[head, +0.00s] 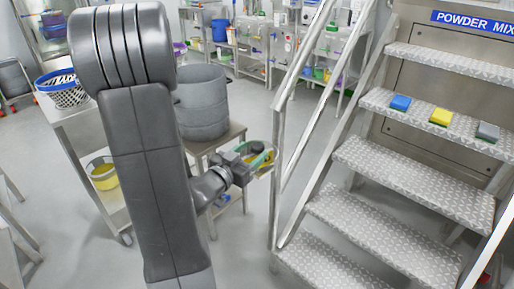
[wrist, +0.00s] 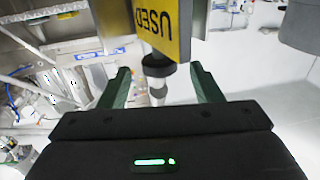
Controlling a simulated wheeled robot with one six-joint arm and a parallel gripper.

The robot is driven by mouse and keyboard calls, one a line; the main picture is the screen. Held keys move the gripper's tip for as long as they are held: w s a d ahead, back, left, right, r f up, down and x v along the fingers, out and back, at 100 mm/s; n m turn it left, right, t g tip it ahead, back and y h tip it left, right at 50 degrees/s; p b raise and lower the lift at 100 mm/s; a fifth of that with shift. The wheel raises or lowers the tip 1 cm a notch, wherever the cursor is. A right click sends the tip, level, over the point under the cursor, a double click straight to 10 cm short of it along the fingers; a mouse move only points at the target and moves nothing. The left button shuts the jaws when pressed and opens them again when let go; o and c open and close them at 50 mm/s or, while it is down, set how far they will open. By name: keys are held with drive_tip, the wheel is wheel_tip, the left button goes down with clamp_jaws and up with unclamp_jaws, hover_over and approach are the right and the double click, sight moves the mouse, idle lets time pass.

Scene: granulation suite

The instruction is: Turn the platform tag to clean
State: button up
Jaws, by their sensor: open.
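The platform tag (wrist: 163,25) is a yellow plate reading "USED", upside down in the wrist view and cut off by the top edge. A dark and pale round stem or knob (wrist: 157,72) shows just below it. My gripper (wrist: 160,82) is open, with one green finger on each side of the stem; I cannot tell whether either touches it. In the head view my gripper (head: 258,154) is beside the stair handrail, with a small yellow patch at its fingers. The tag's lettering cannot be read there.
Metal stairs (head: 385,168) with a handrail (head: 284,150) stand right of my gripper. Blue (head: 400,103), yellow (head: 441,117) and grey (head: 488,131) blocks lie on one step. A grey drum (head: 201,105) stands on a table behind. A cart (head: 108,181) is at left.

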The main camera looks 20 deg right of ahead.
drive_tip(key=shift+x, duration=1.8)
drive_tip(key=shift+c, duration=0.5)
drive_tip(key=c, duration=0.9)
drive_tip(key=shift+t+b, duration=0.3)
